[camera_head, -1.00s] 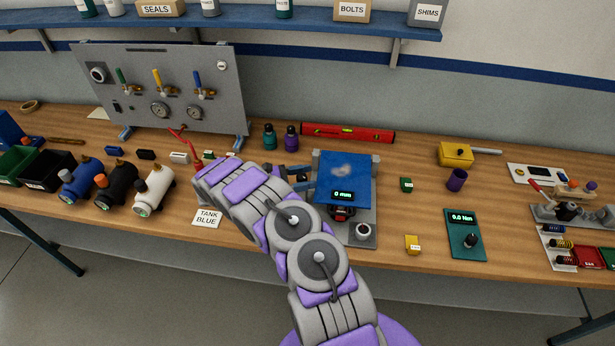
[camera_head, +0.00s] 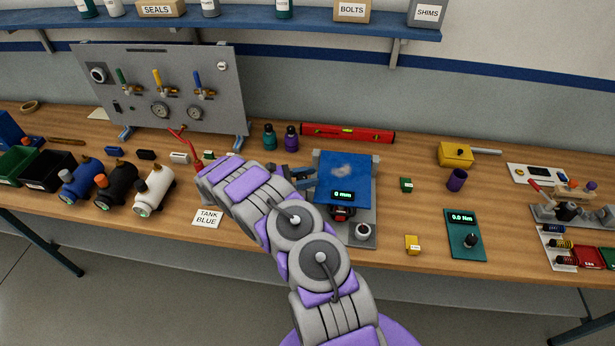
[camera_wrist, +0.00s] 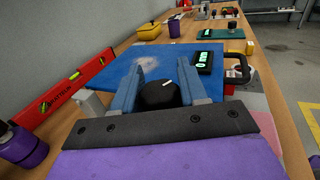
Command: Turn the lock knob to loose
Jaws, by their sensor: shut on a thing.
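A dark round knob (camera_wrist: 157,97) with a white mark line shows in the wrist view at the near edge of a blue-topped fixture (camera_wrist: 125,72). My gripper (camera_wrist: 168,80) is shut on this knob, with one blue-grey finger on each side of it. No lock or loose label is legible. In the head view the fixture (camera_head: 345,175) stands right of my gripper (camera_head: 303,178), and I cannot make out the gripped knob there. The fixture's display (camera_head: 343,196) reads 0 mm.
A red-and-black handle (camera_wrist: 240,68) sticks out beside the display. A red level (camera_head: 347,133) lies behind the fixture, and teal and purple bottles (camera_head: 280,138) stand behind my gripper. A yellow block (camera_head: 412,244) and a torque meter (camera_head: 465,235) lie to the right.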

